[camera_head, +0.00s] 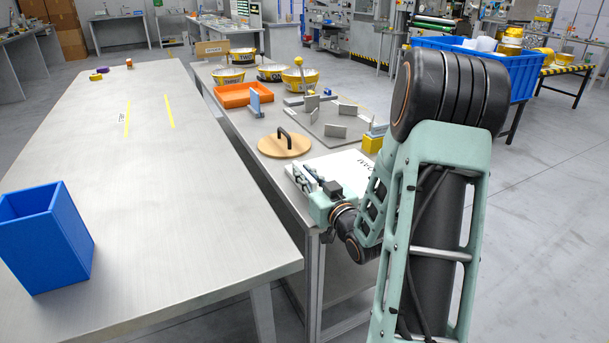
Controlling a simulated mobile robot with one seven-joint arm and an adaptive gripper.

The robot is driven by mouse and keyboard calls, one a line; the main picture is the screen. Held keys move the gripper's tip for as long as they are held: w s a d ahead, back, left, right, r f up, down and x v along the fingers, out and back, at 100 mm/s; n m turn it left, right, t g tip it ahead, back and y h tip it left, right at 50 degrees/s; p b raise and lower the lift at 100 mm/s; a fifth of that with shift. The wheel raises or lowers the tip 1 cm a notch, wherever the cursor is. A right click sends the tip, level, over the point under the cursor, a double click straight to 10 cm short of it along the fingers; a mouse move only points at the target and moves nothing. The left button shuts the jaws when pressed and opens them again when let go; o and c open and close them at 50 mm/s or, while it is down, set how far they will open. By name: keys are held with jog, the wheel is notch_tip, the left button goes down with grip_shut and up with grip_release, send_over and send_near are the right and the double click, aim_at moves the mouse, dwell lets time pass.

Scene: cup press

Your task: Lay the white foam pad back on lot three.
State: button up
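A flat white piece (343,163) with dark lettering, seemingly the white foam pad, lies at the near end of the right-hand table. My gripper and arm partly cover it. My gripper (304,175) is over its left part, fingers pointing to the back left. I cannot tell whether the fingers touch it, or whether they are open or shut. Several bowls with yellow bands stand at the far end of that table: a left one (229,77), a right one (299,80) and others. Their labels are too small to read surely, so I cannot tell which is lot three.
A round wooden lid (284,145) with a black handle lies just beyond the white piece. An orange tray (243,95), a blue upright piece (255,104) and a grey plate with upright pieces (345,122) stand farther back. The left table holds a blue bin (46,238); its middle is clear.

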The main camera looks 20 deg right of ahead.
aim_at(315, 182)
jog(key=o, duration=0.4)
jog(key=shift+c, duration=0.2)
jog(key=shift+r+p, duration=0.2)
jog(key=shift+p, duration=0.1)
jog(key=s, duration=0.3)
jog(key=s+p, duration=0.1)
jog(key=s, duration=0.2)
jog(key=s+p, duration=0.1)
jog(key=s, duration=0.2)
jog(key=shift+s+d+r, duration=0.15)
jog(key=shift+s+r, duration=0.05)
jog(key=shift+r, duration=0.05)
jog(key=shift+s+d+f+p, duration=0.1)
jog(key=shift+s+p, duration=0.15)
jog(key=shift+p, duration=0.9)
jog(key=shift+o, duration=0.5)
jog(key=s+p, duration=0.2)
jog(key=p, duration=0.2)
jog(key=shift+f+p, duration=0.1)
jog(key=shift+p, duration=0.25)
